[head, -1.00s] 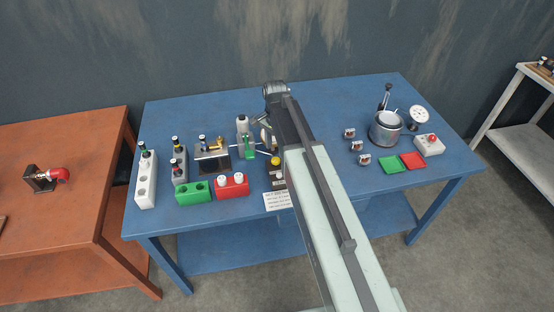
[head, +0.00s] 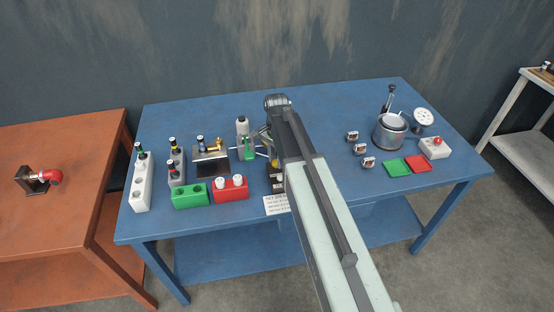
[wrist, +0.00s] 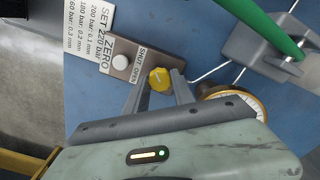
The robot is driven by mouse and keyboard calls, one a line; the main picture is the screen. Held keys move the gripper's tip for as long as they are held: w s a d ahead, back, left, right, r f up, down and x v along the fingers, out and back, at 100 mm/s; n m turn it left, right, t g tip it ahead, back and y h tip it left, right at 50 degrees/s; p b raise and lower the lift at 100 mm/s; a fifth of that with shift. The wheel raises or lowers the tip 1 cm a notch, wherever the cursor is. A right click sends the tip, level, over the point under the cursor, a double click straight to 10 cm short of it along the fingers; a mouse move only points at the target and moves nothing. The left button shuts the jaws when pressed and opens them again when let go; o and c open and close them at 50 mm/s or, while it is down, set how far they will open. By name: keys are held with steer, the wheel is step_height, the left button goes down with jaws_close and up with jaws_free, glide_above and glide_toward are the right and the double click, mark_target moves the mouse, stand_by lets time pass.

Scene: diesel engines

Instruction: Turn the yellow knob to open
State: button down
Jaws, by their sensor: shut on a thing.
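The yellow knob (wrist: 160,79) shows in the wrist view, on a brown block (wrist: 138,54) marked SHUT and OPEN. A pale line runs across the knob's top. My gripper (wrist: 161,80) has its two fingers on either side of the knob, shut on it. In the head view my arm covers most of the block and gripper; a bit of the yellow knob (head: 275,163) shows at the arm's left edge. A white button (wrist: 122,62) marked ZERO sits on the same block. A gauge (wrist: 236,102) with a brass rim is right of the fingers, partly hidden by my gripper.
A white card (wrist: 88,30) with pressure settings lies beside the block.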

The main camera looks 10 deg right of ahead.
steer(key=shift+n, duration=0.3)
steer(key=n, duration=0.3)
steer(key=shift+n, duration=0.3)
steer(key=n, duration=0.4)
steer(key=shift+n, duration=0.3)
steer(key=n, duration=0.4)
steer(key=shift+n, duration=2.5)
steer(key=c, duration=1.1)
jaws_free()
steer(key=shift+o, duration=0.2)
